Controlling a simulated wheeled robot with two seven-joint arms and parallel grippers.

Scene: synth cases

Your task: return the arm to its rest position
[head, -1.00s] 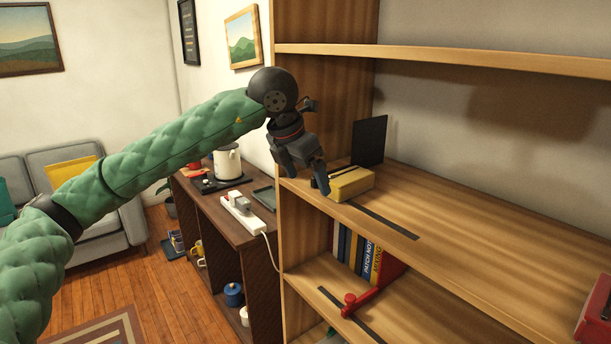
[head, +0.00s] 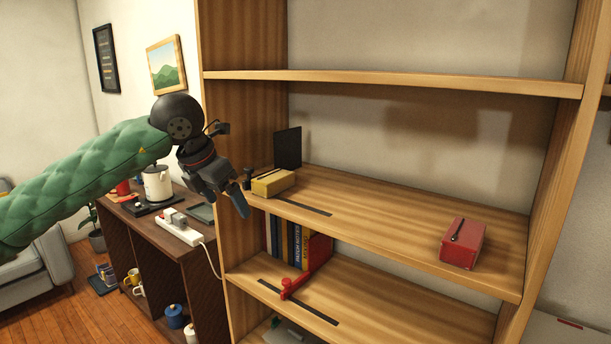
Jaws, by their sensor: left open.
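My left arm (head: 85,185) in its green quilted sleeve comes in from the left. My left gripper (head: 242,194) is open and empty, pointing down and to the right. In the picture it shows just left of a yellow box (head: 273,182) on the middle shelf; I cannot tell whether it touches the shelf edge. My right gripper is not in view.
The wooden bookcase (head: 400,205) fills the right. A red box (head: 462,243) sits on its middle shelf, with free room between it and the yellow box. Books (head: 297,243) and a red bookend (head: 318,258) stand below. A low cabinet with a kettle (head: 157,184) and power strip (head: 178,230) is at left.

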